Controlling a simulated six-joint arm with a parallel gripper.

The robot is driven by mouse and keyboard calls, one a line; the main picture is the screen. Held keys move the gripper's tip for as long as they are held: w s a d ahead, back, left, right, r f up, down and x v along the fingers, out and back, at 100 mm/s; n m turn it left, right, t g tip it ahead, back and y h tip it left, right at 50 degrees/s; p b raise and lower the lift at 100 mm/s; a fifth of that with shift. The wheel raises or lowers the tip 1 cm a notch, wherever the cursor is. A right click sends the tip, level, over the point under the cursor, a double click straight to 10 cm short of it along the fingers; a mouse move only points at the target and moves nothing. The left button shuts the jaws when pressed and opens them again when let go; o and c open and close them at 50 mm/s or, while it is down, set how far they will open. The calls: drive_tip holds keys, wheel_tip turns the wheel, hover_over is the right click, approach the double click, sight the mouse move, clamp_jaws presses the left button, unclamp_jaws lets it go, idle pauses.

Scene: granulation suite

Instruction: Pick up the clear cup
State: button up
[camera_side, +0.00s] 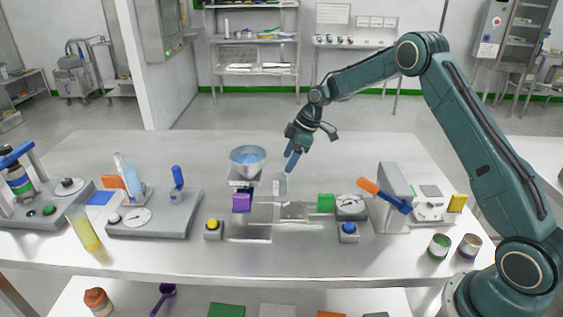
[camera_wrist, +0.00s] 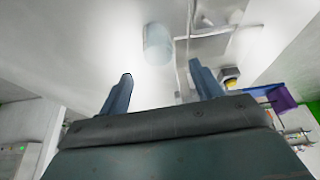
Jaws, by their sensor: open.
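The clear cup (camera_side: 280,184) stands on the metal table, just right of the funnel stand in the side view. In the wrist view the cup (camera_wrist: 158,44) is a pale, see-through shape beyond the fingertips, between the lines of the two fingers. My gripper (camera_side: 291,160) is above the cup, its blue fingers pointing down. In the wrist view my gripper (camera_wrist: 160,76) has its two fingers wide apart with nothing between them. The cup looks apart from the fingers.
A metal funnel bowl (camera_side: 248,158) with blue contents stands close left of the cup, above a purple block (camera_side: 242,202). The table (camera_side: 200,155) behind is clear.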

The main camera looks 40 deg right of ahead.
approach(273, 189)
drive_tip(key=shift+w+f, duration=0.3)
drive_tip(key=shift+f, duration=0.55)
drive_tip(key=shift+x, duration=2.6)
drive_tip(key=c, duration=1.1)
drive_tip(key=shift+r, duration=0.2)
wheel_tip(273, 189, up, 20)
drive_tip(key=shift+f, duration=0.15)
